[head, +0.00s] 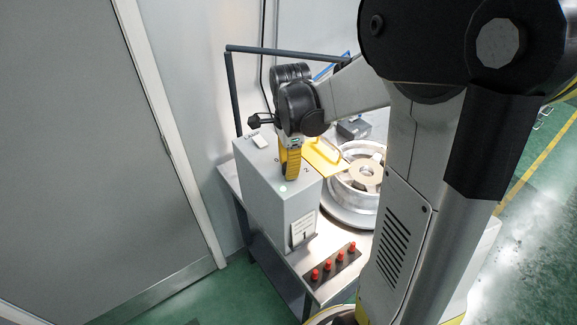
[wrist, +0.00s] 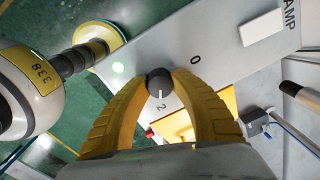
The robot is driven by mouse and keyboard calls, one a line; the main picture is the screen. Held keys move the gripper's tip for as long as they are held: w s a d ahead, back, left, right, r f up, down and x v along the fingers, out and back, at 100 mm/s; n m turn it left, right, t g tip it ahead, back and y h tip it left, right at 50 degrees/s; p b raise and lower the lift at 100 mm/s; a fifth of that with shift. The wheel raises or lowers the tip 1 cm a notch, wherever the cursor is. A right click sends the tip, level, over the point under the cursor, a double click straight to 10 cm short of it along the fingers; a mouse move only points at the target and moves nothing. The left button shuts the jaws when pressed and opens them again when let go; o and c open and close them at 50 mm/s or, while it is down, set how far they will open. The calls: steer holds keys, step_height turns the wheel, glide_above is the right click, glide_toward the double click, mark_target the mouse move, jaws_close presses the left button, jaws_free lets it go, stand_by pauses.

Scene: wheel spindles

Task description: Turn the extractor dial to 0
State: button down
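The extractor dial (wrist: 159,82) is a small dark round knob with a white pointer line, on the grey box top in the wrist view. Its pointer is directed toward the printed 2 (wrist: 162,106). The printed 0 (wrist: 196,58) is up and to the right of it. The yellow fingers of my gripper (wrist: 160,76) are on both sides of the dial and appear to touch it. In the head view my gripper (head: 290,178) points down onto the top of the grey box (head: 272,208) and hides the dial.
A green light (wrist: 118,67) glows on the box top near the dial. A white switch (wrist: 263,28) is beside the partly visible "AMP" lettering. A wheel hub (head: 350,185) and a panel of red buttons (head: 332,263) are on the bench. A grey door stands left.

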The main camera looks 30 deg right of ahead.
steer(key=shift+n, duration=0.3)
steer(key=n+b, duration=0.1)
steer(key=n, duration=1)
steer(key=shift+n+b, duration=0.4)
steer(key=n, duration=0.5)
steer(key=shift+n+y, duration=0.3)
steer(key=n+b, duration=0.1)
steer(key=n, duration=0.4)
steer(key=shift+n+g, duration=0.3)
steer(key=shift+n, duration=0.1)
steer(key=c, duration=1)
jaws_free()
steer(key=shift+c, duration=0.2)
